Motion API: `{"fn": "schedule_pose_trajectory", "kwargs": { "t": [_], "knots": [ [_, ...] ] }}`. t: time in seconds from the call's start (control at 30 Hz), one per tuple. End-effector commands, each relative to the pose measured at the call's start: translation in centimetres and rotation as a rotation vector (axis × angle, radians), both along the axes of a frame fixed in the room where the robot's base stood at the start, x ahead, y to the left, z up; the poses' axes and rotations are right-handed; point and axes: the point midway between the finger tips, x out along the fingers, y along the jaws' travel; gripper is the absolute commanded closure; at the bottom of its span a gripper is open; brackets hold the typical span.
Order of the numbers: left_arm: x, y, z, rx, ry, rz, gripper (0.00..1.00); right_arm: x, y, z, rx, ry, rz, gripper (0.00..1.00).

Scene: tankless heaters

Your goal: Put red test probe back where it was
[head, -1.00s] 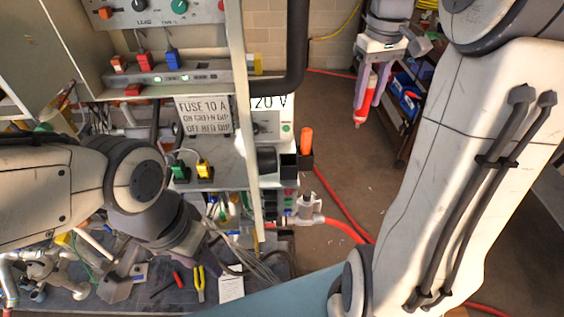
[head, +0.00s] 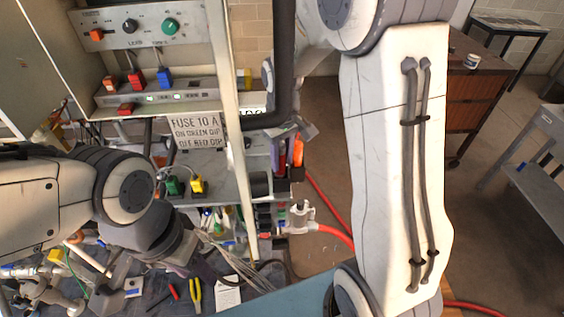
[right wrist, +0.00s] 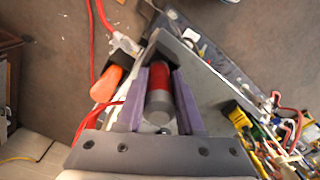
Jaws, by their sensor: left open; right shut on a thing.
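The red test probe (right wrist: 159,78) is between the two purple fingers of my right gripper (right wrist: 157,70), which is shut on it. In the head view the red probe (head: 282,161) hangs upright below that gripper (head: 284,150), partly hidden by its fingers. It is at the dark holder (head: 288,185) on the panel's right edge, beside an orange-handled probe (head: 299,150). The orange handle (right wrist: 106,82) also shows left of the red probe in the right wrist view. I cannot tell whether the red tip is inside the holder. My left gripper (head: 180,262) is open, low over the bench and partly hidden.
The panel's pale upright post (head: 236,130) and a thick black pipe (head: 288,60) are close to my right gripper. A grey valve with a red hose (head: 325,229) is below the holder. Tools and pipe fittings crowd the bench at lower left.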

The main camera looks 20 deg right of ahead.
Motion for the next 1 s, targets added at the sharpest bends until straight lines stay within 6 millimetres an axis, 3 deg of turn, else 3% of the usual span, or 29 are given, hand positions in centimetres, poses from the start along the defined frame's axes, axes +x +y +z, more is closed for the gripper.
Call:
{"fn": "schedule_pose_trajectory", "kwargs": {
  "t": [0.13, 0.53, 0.57, 0.6, 0.63, 1.0],
  "knots": [
    [0.0, 0.0, 0.4, 0.0, 0.0, 0.0, 0.5, -0.1, 0.0, -1.7, 0.0, 0.003, 0.0, 0.99],
    [0.0, 0.0, 0.1, 0.0, 0.0, 0.0, 0.5, 0.0, 0.0, -2.3, 0.0, 0.0, 0.0, 0.99],
    [0.0, 0.0, 0.2, 0.0, 0.0, 0.0, 0.5, 0.0, 0.0, -2.3, 0.0, -0.001, 0.0, 0.56],
    [0.0, 0.0, 0.2, 0.0, 0.0, 0.0, 0.5, 0.0, 0.0, -2.2, 0.0, -0.001, 0.0, 0.41],
    [0.0, 0.0, 0.2, 0.0, 0.0, 0.0, 0.5, 0.0, 0.0, -2.2, 0.0, 0.0, 0.0, 0.33],
    [0.0, 0.0, 0.5, 0.0, 0.0, 0.0, 0.5, 0.0, 0.0, -1.7, 0.0, -0.001, 0.0, 0.33]
  ]
}}
